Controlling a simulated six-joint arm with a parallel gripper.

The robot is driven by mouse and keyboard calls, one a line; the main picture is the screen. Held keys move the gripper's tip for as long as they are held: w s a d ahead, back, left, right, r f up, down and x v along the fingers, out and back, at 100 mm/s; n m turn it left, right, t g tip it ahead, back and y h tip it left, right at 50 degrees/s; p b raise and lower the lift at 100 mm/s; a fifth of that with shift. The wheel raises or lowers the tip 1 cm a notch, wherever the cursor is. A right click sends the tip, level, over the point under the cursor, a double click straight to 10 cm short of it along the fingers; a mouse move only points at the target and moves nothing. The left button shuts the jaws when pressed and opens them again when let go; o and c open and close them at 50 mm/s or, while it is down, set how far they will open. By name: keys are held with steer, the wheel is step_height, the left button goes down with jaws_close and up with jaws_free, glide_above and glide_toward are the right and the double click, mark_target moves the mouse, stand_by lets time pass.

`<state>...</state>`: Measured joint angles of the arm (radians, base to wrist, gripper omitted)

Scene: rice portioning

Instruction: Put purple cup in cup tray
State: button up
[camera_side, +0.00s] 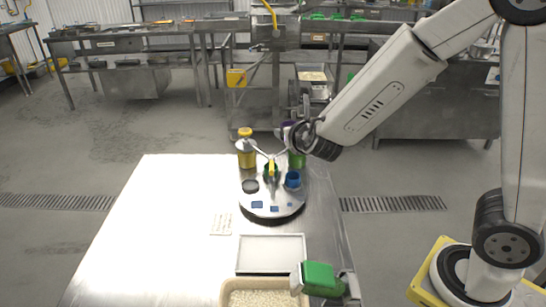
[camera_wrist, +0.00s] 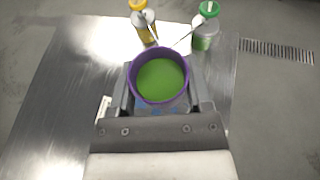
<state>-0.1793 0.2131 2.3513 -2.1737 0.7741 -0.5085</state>
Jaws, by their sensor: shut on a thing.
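The purple cup (camera_wrist: 160,77) is between the fingers of my gripper (camera_wrist: 159,98) in the wrist view, its round rim facing the camera and its inside green. My gripper is shut on it. In the side view my gripper (camera_side: 298,136) is above the far part of the table, and only a bit of purple shows beside it. A round grey stand (camera_side: 270,209) with blue square marks stands on the table below and in front of my gripper. It holds a blue cup (camera_side: 293,180) and a dark round piece. I cannot tell which thing is the cup tray.
A yellow-topped bottle (camera_side: 246,148) and a green bottle (camera_side: 297,160) stand behind the round stand. A white flat tray (camera_side: 271,240), a rice bin (camera_side: 226,291) and a green device (camera_side: 319,277) are at the table's front. The table's left side is clear.

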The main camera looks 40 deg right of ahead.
steer(key=s+d+f+m+g+h, duration=0.65)
steer(key=s+f+m+g, duration=0.25)
steer(key=m+g, duration=0.35)
steer(key=s+a+f+m+g+y, duration=0.2)
steer(key=s+a+m+g+y, duration=0.2)
steer(key=m, duration=0.3)
steer(key=s+a+f+m+g+y, duration=0.3)
steer(key=a+m+g+y, duration=0.1)
steer(key=m+y, duration=0.2)
steer(key=s+a+f+m+g+y, duration=0.2)
steer(key=s+a+m+g+y, duration=0.2)
steer(key=a+m+y, duration=0.1)
steer(key=shift+s+f+m+g+y, duration=0.1)
steer(key=shift+s+m+g+y, duration=0.15)
steer(key=shift+m, duration=0.45)
steer(key=shift+s+f+m+g+y, duration=0.1)
steer(key=shift+m+y, duration=0.2)
steer(key=shift+m, duration=0.35)
steer(key=w+a+m+t+y, duration=0.8)
steer(key=a+m+t+y, duration=0.15)
steer(key=m, duration=0.35)
steer(key=w+r+m+t, duration=0.1)
steer(key=w+m+t, duration=0.5)
steer(key=w+t, duration=0.1)
steer(key=shift+w+d+m+t, duration=0.3)
steer(key=shift+w+t, duration=0.1)
steer(key=shift+t, duration=0.45)
